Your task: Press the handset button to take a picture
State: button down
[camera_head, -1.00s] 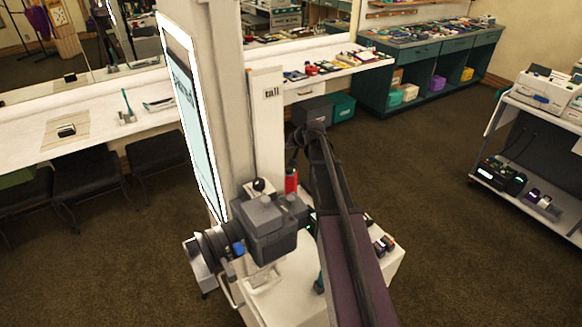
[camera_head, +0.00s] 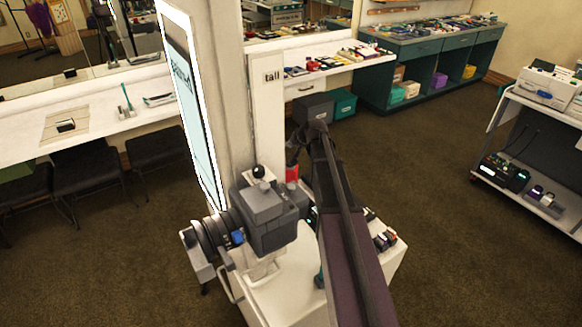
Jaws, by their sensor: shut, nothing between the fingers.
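A dark grey camera (camera_head: 267,214) with a black lens (camera_head: 212,236) facing left stands at the centre, on a white cart (camera_head: 280,288). A small black ball-topped knob (camera_head: 259,171) shows by its top. A red object (camera_head: 291,174) behind and right of the camera may be the handset; its lower part is hidden and no button can be made out. My dark arm reaches in from the lower right and bends down. My gripper (camera_head: 292,154) is small and dark just above the red object; it is shut and empty. I cannot tell whether they touch.
A tall lit screen (camera_head: 193,110) and a white post labelled "tall" (camera_head: 268,110) stand behind the camera. Several small items (camera_head: 384,240) lie on the cart's right side. A shelf trolley (camera_head: 548,110) is at the right. The carpet between is clear.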

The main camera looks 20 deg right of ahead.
jog(key=shift+f+b, duration=2.65)
jog(key=shift+f, duration=0.35)
jog(key=shift+f, duration=0.15)
jog(key=shift+f+b, duration=0.25)
jog(key=shift+b, duration=0.2)
jog(key=shift+f+b, duration=0.4)
jog(key=shift+r, duration=0.2)
dwell(0.4)
jog(key=shift+r+p, duration=0.65)
jog(key=shift+p, duration=0.25)
